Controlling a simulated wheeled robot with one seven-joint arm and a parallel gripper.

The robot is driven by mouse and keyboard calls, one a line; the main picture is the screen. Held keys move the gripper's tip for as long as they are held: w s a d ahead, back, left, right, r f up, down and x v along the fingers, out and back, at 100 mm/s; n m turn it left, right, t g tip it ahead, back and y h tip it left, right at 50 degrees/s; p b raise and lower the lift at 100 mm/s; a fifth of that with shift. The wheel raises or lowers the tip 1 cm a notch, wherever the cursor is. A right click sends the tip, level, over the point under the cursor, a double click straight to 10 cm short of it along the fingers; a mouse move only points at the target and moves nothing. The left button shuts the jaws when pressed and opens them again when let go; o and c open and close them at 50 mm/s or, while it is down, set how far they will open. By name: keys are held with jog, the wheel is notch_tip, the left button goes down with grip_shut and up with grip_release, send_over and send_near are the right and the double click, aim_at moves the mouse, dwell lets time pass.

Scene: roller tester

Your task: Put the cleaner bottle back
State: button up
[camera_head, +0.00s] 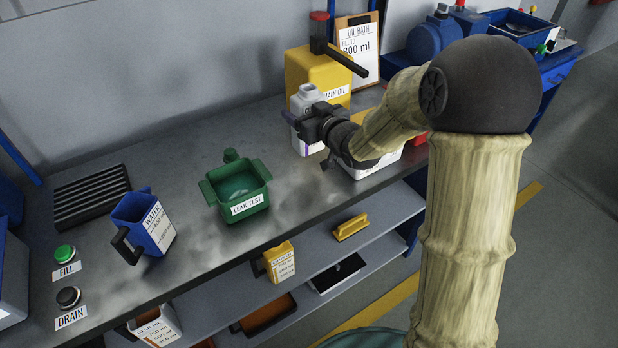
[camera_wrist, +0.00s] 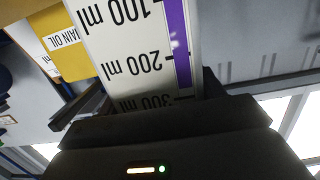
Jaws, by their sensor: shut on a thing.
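The cleaner bottle, which I take to be the white bottle (camera_head: 306,96), is upright in front of the yellow main oil container (camera_head: 318,72). In the wrist view the white bottle (camera_wrist: 140,55) fills the top middle, with ml marks and a purple stripe. My gripper (camera_head: 300,120) reaches in from the right and is shut on the bottle's body. In the wrist view my gripper (camera_wrist: 165,105) hides the bottle's lower part. I cannot tell whether the bottle's base touches the bench.
A white tray (camera_head: 368,172) lies under my wrist, with something red (camera_head: 418,138) beside it. A green leak test tub (camera_head: 240,190) and a blue water jug (camera_head: 143,222) stand left on the bench. An oil bath clipboard (camera_head: 362,40) leans behind. Bench between tub and bottle is clear.

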jog(key=shift+s+a, duration=0.1)
jog(key=shift+a, duration=0.05)
jog(key=shift+s+f, duration=0.1)
jog(key=shift+f, duration=0.05)
notch_tip(320, 180, down, 5)
jog(key=shift+f+b, duration=0.2)
jog(key=shift+b, duration=0.25)
jog(key=shift+f, duration=0.15)
jog(key=shift+f, duration=1.9)
jog(key=shift+f+b, duration=0.15)
jog(key=shift+b, duration=0.25)
jog(key=o, duration=1.7)
